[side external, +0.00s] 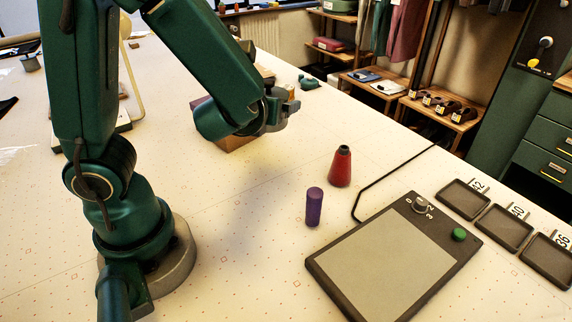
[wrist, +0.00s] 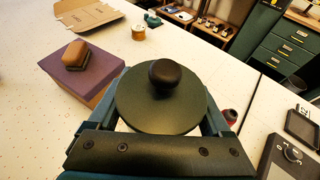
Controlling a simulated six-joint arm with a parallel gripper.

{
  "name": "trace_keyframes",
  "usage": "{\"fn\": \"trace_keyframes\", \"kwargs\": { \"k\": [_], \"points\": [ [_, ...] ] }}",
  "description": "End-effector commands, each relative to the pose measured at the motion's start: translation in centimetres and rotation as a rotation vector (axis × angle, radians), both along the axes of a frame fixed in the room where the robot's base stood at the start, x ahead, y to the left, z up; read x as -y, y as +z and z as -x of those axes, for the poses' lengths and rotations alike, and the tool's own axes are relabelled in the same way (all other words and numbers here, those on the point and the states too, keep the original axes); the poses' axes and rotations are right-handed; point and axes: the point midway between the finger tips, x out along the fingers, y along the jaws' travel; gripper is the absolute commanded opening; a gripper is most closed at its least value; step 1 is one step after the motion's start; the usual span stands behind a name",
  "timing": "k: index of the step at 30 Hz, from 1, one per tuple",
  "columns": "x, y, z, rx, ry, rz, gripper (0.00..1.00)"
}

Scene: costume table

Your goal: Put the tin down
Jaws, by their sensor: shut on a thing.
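My gripper (wrist: 163,118) is shut on the tin (wrist: 135,105), whose round dark green lid with a black knob faces up in the wrist view. A pale body shows a little below the lid's edge; most of it is hidden by the lid and my gripper. In the side view my gripper (side external: 284,108) is at the upper middle, behind my forearm, beside the purple-topped box (side external: 238,144). The held tin is mostly hidden there. Its clearance from the table cannot be told.
A red cone (side external: 341,166) and a purple cylinder (side external: 314,207) stand near a grey-topped device (side external: 385,270) with a cable. Small trays (side external: 503,228) line the right edge. Open cardboard (wrist: 85,17) lies behind. The table's middle is clear.

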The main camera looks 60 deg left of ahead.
Motion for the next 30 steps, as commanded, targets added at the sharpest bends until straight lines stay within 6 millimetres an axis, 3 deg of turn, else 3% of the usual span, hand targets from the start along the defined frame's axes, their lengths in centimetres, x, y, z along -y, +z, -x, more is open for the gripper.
{"fn": "trace_keyframes", "kwargs": {
  "k": [1, 6, 20, 30],
  "points": [
    [0.0, 1.3, -0.1, 0.018, 0.002, 0.006, 0.00],
    [0.0, 3.9, -0.1, 0.014, 0.002, 0.006, 0.00],
    [0.0, 8.3, 0.0, 0.008, -0.001, 0.001, 0.00],
    [-1.4, 6.1, 1.9, -0.004, 0.213, -0.006, 0.00]
  ]
}}
